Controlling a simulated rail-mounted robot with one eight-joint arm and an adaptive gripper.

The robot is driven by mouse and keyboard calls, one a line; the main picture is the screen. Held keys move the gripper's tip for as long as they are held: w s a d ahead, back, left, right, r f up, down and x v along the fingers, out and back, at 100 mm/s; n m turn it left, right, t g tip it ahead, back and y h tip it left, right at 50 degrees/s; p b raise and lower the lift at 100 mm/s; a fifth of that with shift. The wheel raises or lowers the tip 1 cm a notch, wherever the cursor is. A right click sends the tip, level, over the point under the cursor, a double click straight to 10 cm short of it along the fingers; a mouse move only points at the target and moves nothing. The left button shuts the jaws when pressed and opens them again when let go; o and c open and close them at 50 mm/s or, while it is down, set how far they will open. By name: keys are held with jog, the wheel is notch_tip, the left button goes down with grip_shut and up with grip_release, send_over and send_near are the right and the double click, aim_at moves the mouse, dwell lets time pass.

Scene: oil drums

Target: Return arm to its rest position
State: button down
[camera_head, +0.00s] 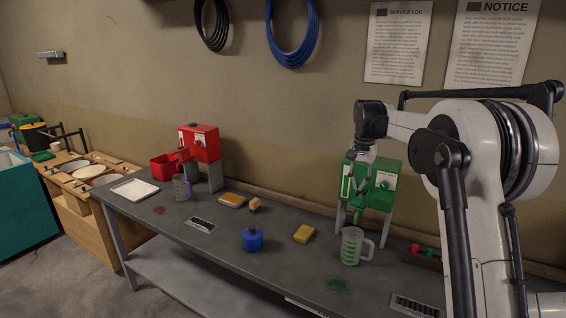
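My arm (473,150) stands at the right of the view, bent over the bench, with its wrist hanging down. My gripper (360,192) points down in front of the green dispenser (382,184) and partly hides its front. Its fingers are small and overlap the green body, so I cannot tell whether they are open or touching it. A clear measuring jug (351,246) with green marks and a handle stands upright on the bench below the gripper, apart from it.
The grey bench (285,262) also holds a red dispenser (200,144), a purple-handled jug (181,188), a white tray (135,189), a blue can (252,239), a yellow sponge (304,234) and red and green knobs (421,250). A wall with notices (398,42) rises behind. Open air lies left of the arm.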

jog(key=s+a+r+n+t+b, duration=0.2)
jog(key=s+a+b, duration=0.1)
jog(key=s, duration=0.8)
jog(key=s+a+r+n+t+b, duration=0.1)
jog(key=s+a+r+b, duration=0.15)
jog(key=s, duration=0.95)
jog(key=s+a+f+n+t+b, duration=0.1)
jog(key=s+f+t+b, duration=0.1)
jog(key=s+f, duration=0.5)
jog(key=s+a+f+n+t+b, duration=0.1)
jog(key=s+f, duration=0.7)
jog(key=s, duration=0.8)
jog(key=shift+s+a+n+t+b, duration=0.25)
jog(key=shift+a+n+t+b, duration=0.15)
jog(key=shift+a+n+b, duration=0.45)
